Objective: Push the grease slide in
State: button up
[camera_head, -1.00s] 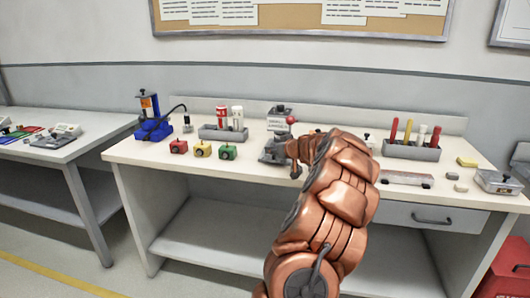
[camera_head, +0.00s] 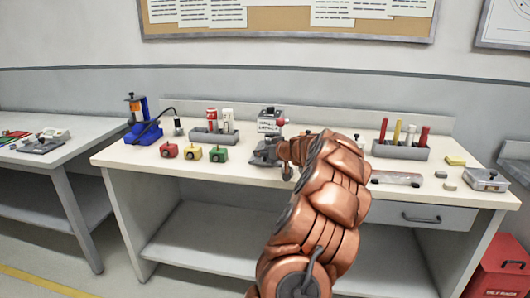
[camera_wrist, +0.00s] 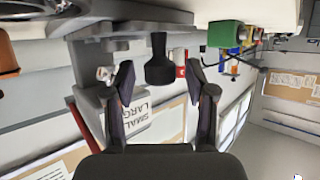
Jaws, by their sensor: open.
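A grey bench device (camera_head: 268,150) with a white "small / large" label block and a red ball knob stands on the bench, left of my arm. My gripper (camera_head: 286,170) is at the front of this device, and my arm partly hides it. In the wrist view, which is upside down, my gripper (camera_wrist: 161,83) is open, with one dark finger on each side of a black knob (camera_wrist: 159,65). The knob looks apart from both fingers. It may be the grease slide's handle, but I cannot tell. The label block (camera_wrist: 142,118) shows behind the left finger.
Red (camera_head: 168,150), yellow (camera_head: 192,152) and green (camera_head: 218,154) blocks stand left of the device. Behind them are a can tray (camera_head: 215,138) and a blue press (camera_head: 142,128). A tray of coloured sticks (camera_head: 400,151) and a metal box (camera_head: 486,181) are to the right.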

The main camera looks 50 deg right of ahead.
jog(key=v, duration=1.1)
jog(key=shift+s, duration=0.3)
jog(key=shift+a+r, duration=0.1)
jog(key=shift+a, duration=0.05)
